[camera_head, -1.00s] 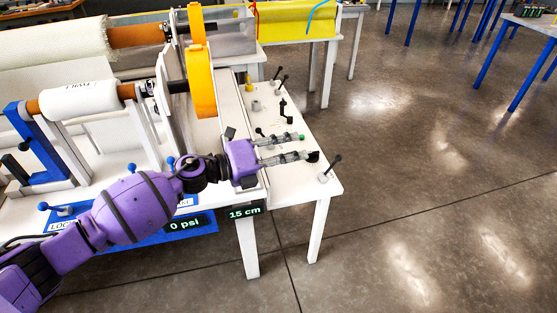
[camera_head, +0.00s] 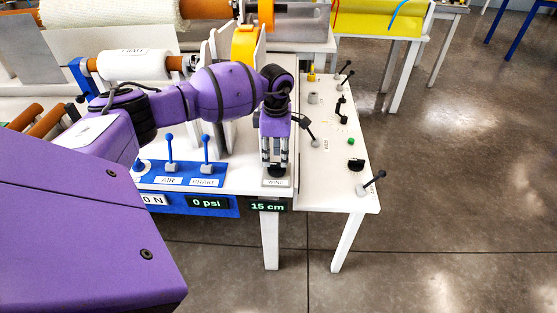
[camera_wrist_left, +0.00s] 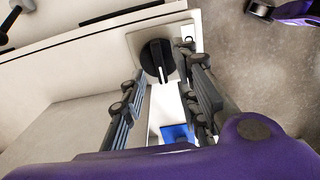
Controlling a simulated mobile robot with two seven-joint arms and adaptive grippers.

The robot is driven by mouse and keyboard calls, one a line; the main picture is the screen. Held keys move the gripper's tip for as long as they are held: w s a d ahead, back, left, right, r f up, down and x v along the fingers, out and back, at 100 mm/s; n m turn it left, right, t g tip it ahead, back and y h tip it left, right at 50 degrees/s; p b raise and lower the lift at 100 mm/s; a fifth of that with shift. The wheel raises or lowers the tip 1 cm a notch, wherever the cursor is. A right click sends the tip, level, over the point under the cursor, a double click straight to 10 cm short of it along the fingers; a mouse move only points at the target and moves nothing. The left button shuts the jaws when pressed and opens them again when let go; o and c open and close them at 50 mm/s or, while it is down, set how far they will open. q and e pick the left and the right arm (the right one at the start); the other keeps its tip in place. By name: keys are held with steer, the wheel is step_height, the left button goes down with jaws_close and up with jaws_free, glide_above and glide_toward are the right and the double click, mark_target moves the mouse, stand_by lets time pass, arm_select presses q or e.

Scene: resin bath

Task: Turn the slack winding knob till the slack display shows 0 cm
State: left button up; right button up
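The slack display (camera_head: 268,206) on the table's front edge reads 15 cm. The plate's label (camera_head: 277,183) shows there below the fingertips. My left gripper (camera_head: 275,168) points down at this plate. In the left wrist view my left gripper (camera_wrist_left: 163,62) is open, one finger on each side of the knob. I cannot tell whether the fingers touch it.
Left of the knob, a blue panel carries the AIR lever (camera_head: 170,150), the BRAKE lever (camera_head: 206,150) and a 0 psi display (camera_head: 208,203). To the right, a white side table (camera_head: 325,185) holds several small parts and a black-handled lever (camera_head: 372,183). Rollers stand behind.

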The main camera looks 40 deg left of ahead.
mark_target(277, 164)
arm_select(q)
step_height(277, 164, down, 2)
steer(key=shift+f, duration=0.75)
arm_select(e)
steer(key=shift+w+r, duration=0.3)
steer(key=shift+w, duration=0.55)
arm_select(q)
steer(key=c, duration=0.6)
jaws_close()
arm_select(e)
steer(key=shift+s+f, duration=0.1)
steer(key=shift+s, duration=0.35)
